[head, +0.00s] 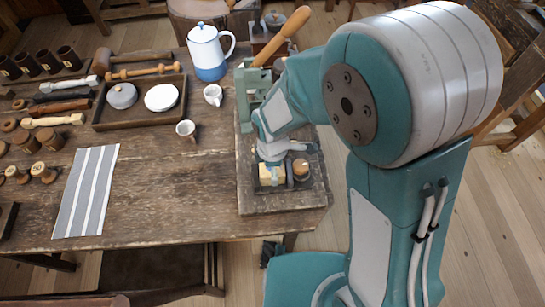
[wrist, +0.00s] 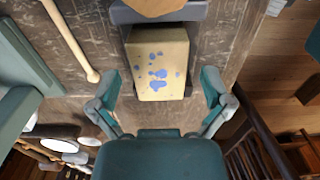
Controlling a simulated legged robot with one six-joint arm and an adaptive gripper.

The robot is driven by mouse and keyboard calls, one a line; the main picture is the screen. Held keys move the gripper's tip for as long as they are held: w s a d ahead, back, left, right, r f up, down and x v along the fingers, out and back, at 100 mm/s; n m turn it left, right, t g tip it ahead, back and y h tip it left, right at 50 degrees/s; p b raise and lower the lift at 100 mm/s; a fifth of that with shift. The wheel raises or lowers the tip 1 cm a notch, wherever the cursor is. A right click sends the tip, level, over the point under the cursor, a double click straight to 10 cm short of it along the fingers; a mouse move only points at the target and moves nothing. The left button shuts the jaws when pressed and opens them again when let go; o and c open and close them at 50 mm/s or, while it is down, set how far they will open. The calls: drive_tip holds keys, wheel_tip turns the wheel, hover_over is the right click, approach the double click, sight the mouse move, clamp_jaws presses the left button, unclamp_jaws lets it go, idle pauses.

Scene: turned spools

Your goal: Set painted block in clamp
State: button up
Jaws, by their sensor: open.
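The painted block (wrist: 158,62) is pale yellow with blue spots on its top. It sits between the dark grey sides of a low holder (wrist: 196,11), which looks like the clamp. In the head view the block (head: 271,175) is partly hidden under my gripper (head: 271,163). In the wrist view my gripper (wrist: 160,76) is open, with one finger on each side of the block's near end and gaps between. A round wooden piece (head: 300,168) stands at the holder's right end. I cannot tell how tightly the block is held.
A green device (head: 246,84) with a long wooden handle (head: 284,36) stands just behind my gripper. A blue-white pot (head: 207,55), two small cups (head: 186,130) and a wooden tray (head: 106,120) are farther left. A striped cloth (head: 87,192) lies at left; the front middle table is clear.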

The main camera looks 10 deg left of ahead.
wheel_tip(320, 180, up, 11)
drive_tip(key=shift+r, duration=0.15)
idle(0.7)
